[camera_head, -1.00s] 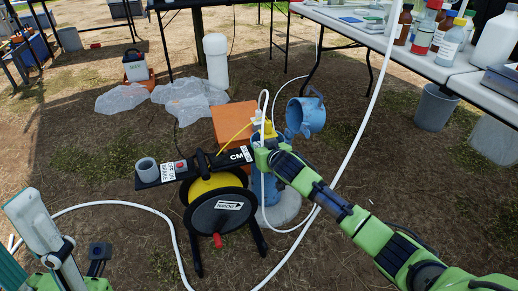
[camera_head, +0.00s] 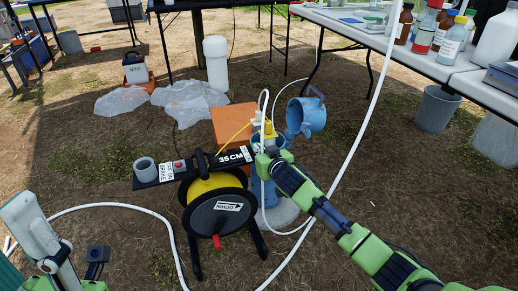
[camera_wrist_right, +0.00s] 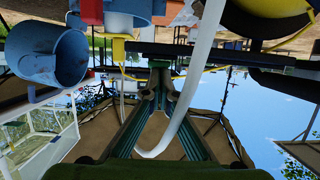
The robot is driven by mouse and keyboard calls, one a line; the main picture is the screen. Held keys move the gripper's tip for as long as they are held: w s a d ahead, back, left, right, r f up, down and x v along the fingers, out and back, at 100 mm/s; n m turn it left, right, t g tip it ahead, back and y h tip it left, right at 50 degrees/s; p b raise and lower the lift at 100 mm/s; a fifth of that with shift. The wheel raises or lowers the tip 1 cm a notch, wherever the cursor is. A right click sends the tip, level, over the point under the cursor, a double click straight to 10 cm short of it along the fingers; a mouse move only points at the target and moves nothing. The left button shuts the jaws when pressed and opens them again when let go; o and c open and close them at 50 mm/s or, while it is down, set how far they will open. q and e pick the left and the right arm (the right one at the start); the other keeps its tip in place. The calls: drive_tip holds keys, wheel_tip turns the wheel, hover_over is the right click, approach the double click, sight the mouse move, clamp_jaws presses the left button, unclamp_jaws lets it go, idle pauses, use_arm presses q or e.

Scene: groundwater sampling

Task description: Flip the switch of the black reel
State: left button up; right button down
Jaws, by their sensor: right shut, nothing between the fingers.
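The black reel (camera_head: 215,217) stands on the dirt on a black frame, wound with yellow line, with a red knob low on its front. A black panel (camera_head: 206,166) runs across its top. My right gripper (camera_head: 262,160) is beside the panel's right end, well right of the red button. In the right wrist view my right gripper (camera_wrist_right: 160,84) is shut and empty, near the panel's edge (camera_wrist_right: 200,50).
A white hose (camera_head: 335,185) hangs close to my right arm and loops on the ground. A blue can (camera_head: 305,116), an orange box (camera_head: 234,117) and a yellow fitting (camera_head: 268,130) are behind the reel. A table (camera_head: 420,62) with bottles stands at the upper right.

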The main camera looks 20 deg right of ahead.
drive_tip(key=shift+r+p, duration=0.8)
drive_tip(key=shift+p, duration=0.1)
